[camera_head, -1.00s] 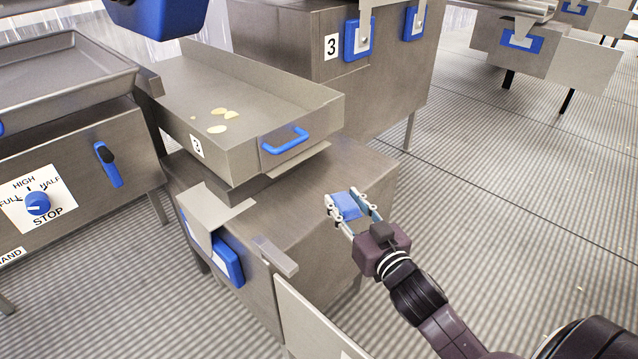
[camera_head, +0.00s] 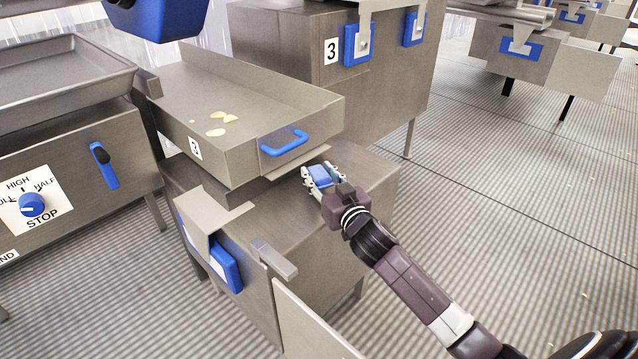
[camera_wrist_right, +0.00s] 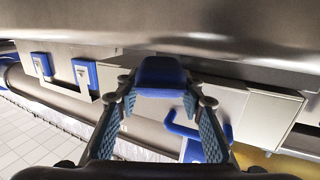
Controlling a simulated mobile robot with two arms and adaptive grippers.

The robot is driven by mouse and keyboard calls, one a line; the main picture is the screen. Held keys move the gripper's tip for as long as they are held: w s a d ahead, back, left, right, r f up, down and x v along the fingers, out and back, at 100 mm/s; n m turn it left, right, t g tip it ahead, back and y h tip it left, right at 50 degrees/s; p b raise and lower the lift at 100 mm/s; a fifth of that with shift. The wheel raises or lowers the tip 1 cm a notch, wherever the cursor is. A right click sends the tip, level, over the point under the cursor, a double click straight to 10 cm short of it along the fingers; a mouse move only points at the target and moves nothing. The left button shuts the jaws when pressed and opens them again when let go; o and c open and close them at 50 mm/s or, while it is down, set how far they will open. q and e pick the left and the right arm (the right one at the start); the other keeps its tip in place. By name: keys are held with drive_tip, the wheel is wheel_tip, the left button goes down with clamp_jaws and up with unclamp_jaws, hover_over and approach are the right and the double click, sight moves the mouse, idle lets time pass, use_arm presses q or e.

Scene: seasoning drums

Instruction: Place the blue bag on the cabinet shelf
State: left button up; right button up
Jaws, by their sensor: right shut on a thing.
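The blue bag (camera_head: 320,176) is small and box-like. It is held between the fingers of my right gripper (camera_head: 317,178), which is shut on it. In the right wrist view the bag (camera_wrist_right: 160,72) sits between the two fingertips (camera_wrist_right: 163,98). The steel cabinet (camera_head: 285,215) has a flat top, and the gripper shows over that top, near its right part. Whether the bag touches the surface cannot be told. My left gripper is not in view.
A steel tray (camera_head: 225,150) with a blue handle (camera_head: 284,143) and several yellow chips stands above the cabinet, just left of the gripper. A cabinet marked 3 (camera_head: 375,80) stands behind. A panel with a blue knob (camera_head: 32,204) is at left. Striped floor (camera_head: 520,220) is open at right.

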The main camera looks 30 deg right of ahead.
wheel_tip(320, 180, down, 2)
drive_tip(key=shift+f+b, duration=0.2)
drive_tip(key=shift+b, duration=0.1)
drive_tip(key=shift+r, duration=0.1)
drive_tip(key=o, duration=1.2)
drive_tip(key=shift+c, duration=0.2)
